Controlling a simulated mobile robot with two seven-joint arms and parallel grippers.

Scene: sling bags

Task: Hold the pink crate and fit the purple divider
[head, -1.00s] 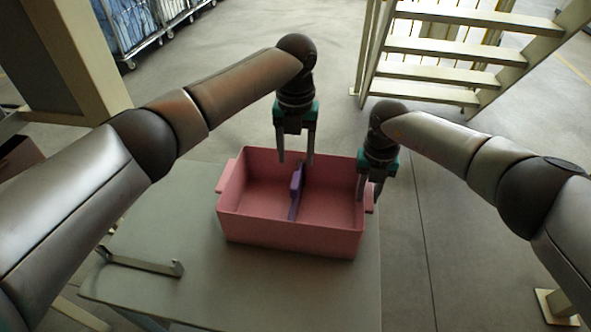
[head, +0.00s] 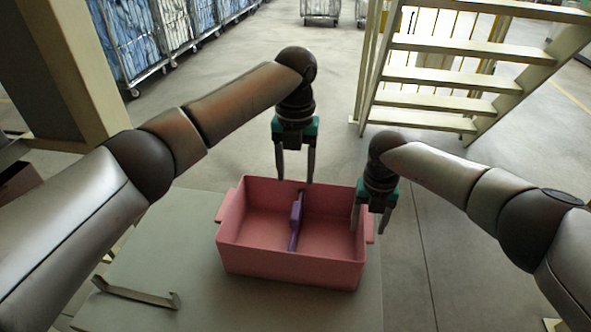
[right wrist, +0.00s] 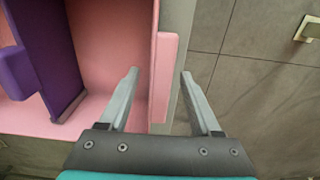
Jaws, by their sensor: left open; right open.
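The pink crate (head: 290,267) stands upright on a grey table, with a handle tab on each short side. The purple divider (head: 296,222) stands inside it, crossing from back wall to front and splitting it into two compartments. It also shows in the right wrist view (right wrist: 40,70). I cannot tell whether it is fully seated. My left gripper (head: 295,178) is open and empty, just above the crate's back wall near the divider's far end. My right gripper (head: 370,222) is open, its fingers on either side of the crate's right wall and pink handle (right wrist: 165,75).
A grey bracket-like bar (head: 135,292) lies on the table (head: 200,255) left of the crate. Stairs (head: 440,85) stand beyond on the right, and wheeled cages with blue contents (head: 130,40) at the back left. The tabletop around the bar is clear.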

